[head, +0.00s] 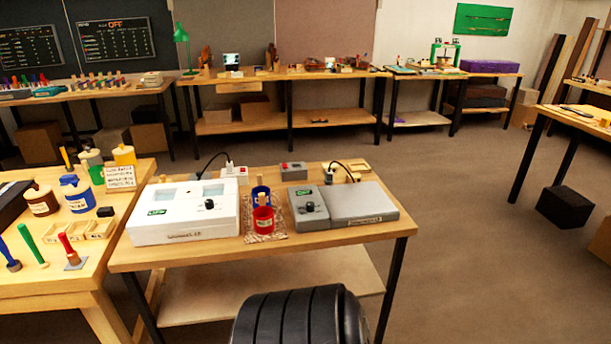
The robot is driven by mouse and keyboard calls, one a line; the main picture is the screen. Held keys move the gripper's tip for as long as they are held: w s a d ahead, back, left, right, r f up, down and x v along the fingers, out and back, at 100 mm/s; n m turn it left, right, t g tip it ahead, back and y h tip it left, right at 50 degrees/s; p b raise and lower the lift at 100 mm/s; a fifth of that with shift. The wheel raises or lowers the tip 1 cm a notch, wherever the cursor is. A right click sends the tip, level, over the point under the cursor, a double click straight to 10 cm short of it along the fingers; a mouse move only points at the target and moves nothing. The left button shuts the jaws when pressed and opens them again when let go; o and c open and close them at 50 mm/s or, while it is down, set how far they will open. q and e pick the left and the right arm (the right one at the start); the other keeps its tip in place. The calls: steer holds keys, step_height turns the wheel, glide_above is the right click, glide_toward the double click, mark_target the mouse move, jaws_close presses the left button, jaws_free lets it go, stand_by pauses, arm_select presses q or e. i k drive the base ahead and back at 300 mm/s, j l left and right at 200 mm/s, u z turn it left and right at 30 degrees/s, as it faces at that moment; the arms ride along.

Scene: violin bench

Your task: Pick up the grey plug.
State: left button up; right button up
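No thing in view can be surely told as the grey plug; at this size the plugs are only small shapes. On the near table (160,257), a dark cable runs from the white instrument (185,228) to a small white socket block (235,172) behind it, where a small plug-like shape stands. Another dark cable arcs behind the grey box with a dial (309,210) and its flat grey plate (362,200), near a small pale block (338,175). Neither of my grippers is in view.
A red cup (263,221) and a blue cup (260,194) stand mid-table on a patterned mat. A small grey box with a red button (293,171) is behind them. A cluttered bench (40,290) adjoins at left. Open floor (470,240) lies to the right.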

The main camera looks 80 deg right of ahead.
mark_target(328, 181)
steer(key=z, duration=2.9)
steer(key=i+l+u, duration=0.5)
steer(key=i+l, duration=0.3)
steer(key=i, duration=0.05)
